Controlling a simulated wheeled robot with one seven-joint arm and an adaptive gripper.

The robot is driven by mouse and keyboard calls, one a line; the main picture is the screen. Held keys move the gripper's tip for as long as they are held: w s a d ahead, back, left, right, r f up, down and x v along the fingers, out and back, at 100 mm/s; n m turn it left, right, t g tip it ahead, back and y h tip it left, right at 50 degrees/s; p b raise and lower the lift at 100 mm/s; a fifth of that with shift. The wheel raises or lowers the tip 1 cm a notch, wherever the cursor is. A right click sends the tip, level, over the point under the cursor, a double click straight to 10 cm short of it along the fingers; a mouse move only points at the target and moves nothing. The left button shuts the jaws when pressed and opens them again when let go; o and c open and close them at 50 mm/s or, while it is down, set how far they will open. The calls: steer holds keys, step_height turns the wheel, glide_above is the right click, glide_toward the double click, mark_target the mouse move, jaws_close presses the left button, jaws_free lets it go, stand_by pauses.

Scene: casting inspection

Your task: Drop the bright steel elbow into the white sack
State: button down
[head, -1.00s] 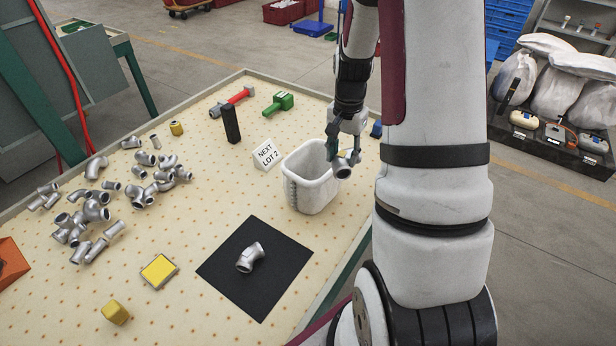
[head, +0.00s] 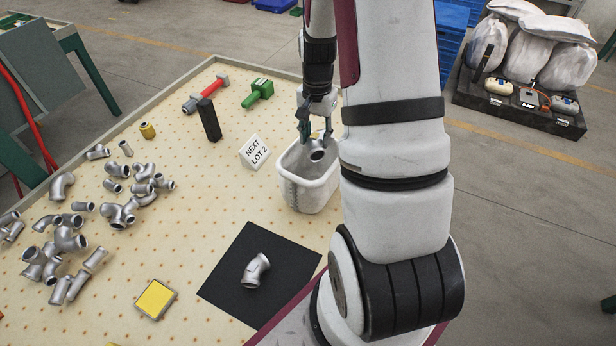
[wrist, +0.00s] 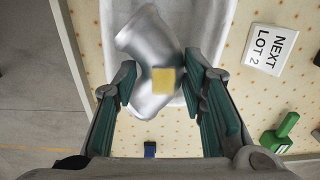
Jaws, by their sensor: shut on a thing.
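My gripper (head: 317,128) is shut on a bright steel elbow (head: 317,150), held over the white tub (head: 312,197). In the wrist view the elbow (wrist: 148,45) sits between the green finger pads of my gripper (wrist: 165,85), with a yellow square patch showing on it. White sacks (head: 530,58) stand and lie on a dark platform at the far right, well away from my gripper. Another steel elbow (head: 256,270) lies on the black mat (head: 230,290). Whether the sacks are open cannot be told.
Several grey pipe fittings (head: 65,237) lie loose on the table's left. A "NEXT LOT 2" sign (head: 255,151), a black block (head: 209,120), a green tool (head: 258,92) and a yellow pad (head: 155,299) stand around. Open floor (head: 520,215) lies between table and platform.

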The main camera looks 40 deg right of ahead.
steer(key=shift+f+b, duration=0.45)
steer(key=shift+f, duration=0.95)
steer(key=c, duration=0.9)
jaws_free()
steer(key=shift+c, duration=0.2)
step_height(320, 180, up, 11)
steer(key=shift+r, duration=0.55)
